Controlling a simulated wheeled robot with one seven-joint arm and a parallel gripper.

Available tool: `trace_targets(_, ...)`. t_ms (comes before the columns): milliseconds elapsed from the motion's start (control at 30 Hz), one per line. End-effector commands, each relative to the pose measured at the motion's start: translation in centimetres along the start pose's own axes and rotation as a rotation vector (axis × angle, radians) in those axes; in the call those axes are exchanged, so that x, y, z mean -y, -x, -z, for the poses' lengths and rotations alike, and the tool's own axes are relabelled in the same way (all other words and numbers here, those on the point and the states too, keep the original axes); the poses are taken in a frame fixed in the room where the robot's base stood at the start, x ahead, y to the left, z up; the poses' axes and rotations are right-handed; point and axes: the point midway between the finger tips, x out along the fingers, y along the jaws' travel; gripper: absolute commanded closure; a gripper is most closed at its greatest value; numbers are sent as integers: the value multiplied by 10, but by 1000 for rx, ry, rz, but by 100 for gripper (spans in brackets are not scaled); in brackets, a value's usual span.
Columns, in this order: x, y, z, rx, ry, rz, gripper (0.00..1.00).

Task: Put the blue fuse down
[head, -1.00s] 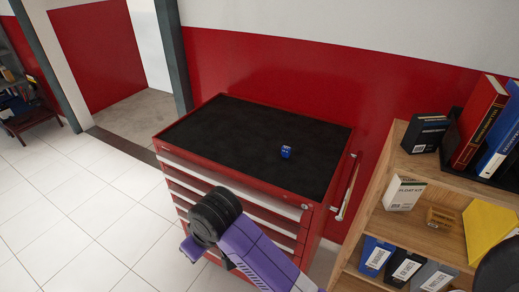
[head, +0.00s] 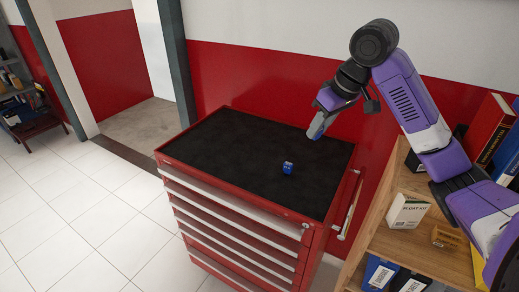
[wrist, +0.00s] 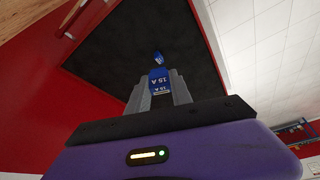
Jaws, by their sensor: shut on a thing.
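My gripper (head: 318,128) is above the back right part of the red tool cabinet's black top (head: 235,150), pointing down and to the left. In the wrist view its grey fingers (wrist: 160,92) are shut on a blue fuse (wrist: 160,79) marked "15 A". The held fuse is hard to make out in the head view. A second small blue object (head: 288,168) sits on the black top, right of its middle, apart from my gripper. It also shows in the wrist view (wrist: 158,57), just beyond the held fuse.
The black top is otherwise bare, with free room left of the blue object. A side handle (head: 350,205) is on the cabinet's right. A wooden shelf (head: 395,240) with books, binders and a "FLOAT KIT" box (head: 407,211) stands at right, behind my arm. A red wall (head: 265,80) is behind.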

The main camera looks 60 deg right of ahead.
Motion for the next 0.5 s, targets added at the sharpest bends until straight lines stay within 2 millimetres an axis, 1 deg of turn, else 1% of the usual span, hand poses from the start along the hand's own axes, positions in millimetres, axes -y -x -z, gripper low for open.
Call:
trace_targets(67, -5, 3, -4, 0, -5, -1, 100)
trace_targets(167, -6, -8, -10, 1, -9, 3, 100)
trace_targets(500, -4, -82, -41, 2, -10, 5, 100)
